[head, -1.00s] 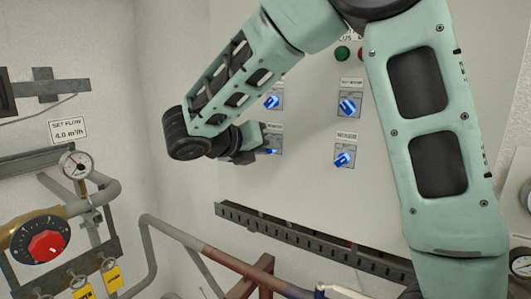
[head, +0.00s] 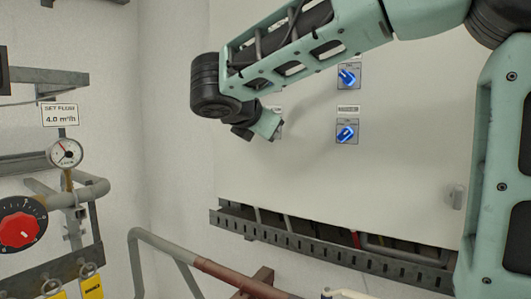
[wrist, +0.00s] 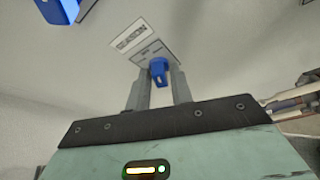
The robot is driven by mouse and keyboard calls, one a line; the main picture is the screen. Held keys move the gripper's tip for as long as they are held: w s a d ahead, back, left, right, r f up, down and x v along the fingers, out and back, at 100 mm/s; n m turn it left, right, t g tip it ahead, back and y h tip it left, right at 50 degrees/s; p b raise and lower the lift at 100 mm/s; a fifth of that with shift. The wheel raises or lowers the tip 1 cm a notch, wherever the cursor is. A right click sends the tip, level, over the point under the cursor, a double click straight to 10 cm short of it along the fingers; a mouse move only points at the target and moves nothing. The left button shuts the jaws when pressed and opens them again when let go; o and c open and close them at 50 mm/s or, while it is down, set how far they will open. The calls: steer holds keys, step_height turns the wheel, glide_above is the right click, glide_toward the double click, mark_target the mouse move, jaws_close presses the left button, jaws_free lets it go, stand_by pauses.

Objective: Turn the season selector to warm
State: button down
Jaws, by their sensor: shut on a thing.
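The season selector (wrist: 159,72) is a blue knob on a grey plate on the pale panel, under a label reading SEASON in the wrist view. In that view my gripper (wrist: 160,82) has one finger on each side of the knob and is shut on it. In the head view my gripper (head: 270,128) is at the panel, at the lower-left switch position. It hides the knob there, and only an edge of the switch plate (head: 279,113) shows. The knob's exact setting cannot be read.
Two more blue knobs, an upper one (head: 347,77) and a lower one (head: 346,133), sit to the right on the panel. A slotted cable duct (head: 330,255) runs below. A red dial (head: 18,230), a gauge (head: 65,153) and pipes are at left.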

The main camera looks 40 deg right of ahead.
steer(key=m+t+b, duration=0.2)
steer(key=m+b, duration=0.1)
steer(key=b, duration=0.4)
steer(key=shift+s+f, duration=0.1)
steer(key=shift+f, duration=0.05)
stand_by(0.3)
steer(key=c, duration=1.4)
jaws_free()
steer(key=shift+c, duration=0.2)
steer(key=shift+b, duration=0.3)
steer(key=b+v, duration=0.2)
steer(key=v, duration=1.5)
steer(key=shift+s+b, duration=0.25)
steer(key=shift+b, duration=0.05)
